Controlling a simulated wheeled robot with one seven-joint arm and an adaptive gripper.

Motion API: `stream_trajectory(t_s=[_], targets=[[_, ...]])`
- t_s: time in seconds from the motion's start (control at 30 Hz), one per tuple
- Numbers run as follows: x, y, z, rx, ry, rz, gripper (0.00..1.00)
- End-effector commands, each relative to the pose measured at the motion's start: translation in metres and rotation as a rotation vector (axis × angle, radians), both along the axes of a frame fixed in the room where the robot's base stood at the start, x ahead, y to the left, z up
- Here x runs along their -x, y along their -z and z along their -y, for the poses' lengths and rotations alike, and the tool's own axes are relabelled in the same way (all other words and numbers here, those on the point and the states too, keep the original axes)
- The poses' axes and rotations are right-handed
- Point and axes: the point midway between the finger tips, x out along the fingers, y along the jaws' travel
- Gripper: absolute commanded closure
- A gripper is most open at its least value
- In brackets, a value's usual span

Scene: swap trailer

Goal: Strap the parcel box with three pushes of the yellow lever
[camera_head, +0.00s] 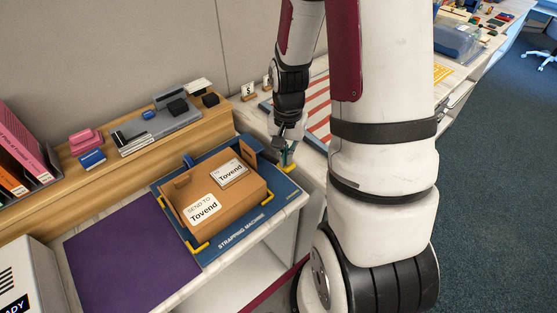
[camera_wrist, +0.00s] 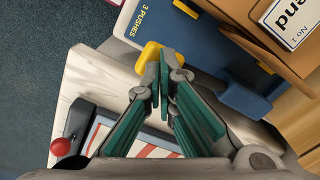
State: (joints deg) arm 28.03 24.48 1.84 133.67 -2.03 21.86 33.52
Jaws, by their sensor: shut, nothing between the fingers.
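The brown parcel box (camera_head: 205,183) sits on the blue strapping machine (camera_head: 246,229), with white labels on its top. Yellow corner pieces show at the machine's edges. The yellow lever (camera_head: 290,168) is at the machine's right back corner. My gripper (camera_head: 288,156) is shut and empty, pointing down right at the lever. In the wrist view, the closed fingertips (camera_wrist: 162,76) are beside the yellow lever's end (camera_wrist: 148,56); I cannot tell whether they touch it. The box (camera_wrist: 258,48) and the "3 PUSHES" marking (camera_wrist: 138,20) also show there.
A purple mat (camera_head: 125,255) lies left of the machine. A wooden ledge (camera_head: 115,165) with stationery runs behind it. A red-and-white striped surface (camera_head: 318,115) lies to the right. A red knob (camera_wrist: 61,147) shows at lower left in the wrist view.

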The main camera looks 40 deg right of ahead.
Motion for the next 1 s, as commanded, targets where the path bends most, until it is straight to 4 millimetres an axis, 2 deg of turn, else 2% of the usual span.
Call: stream_trajectory(t_s=[1.0], targets=[[0.0,0.038,0.0,0.0,0.001,0.0,1.0]])
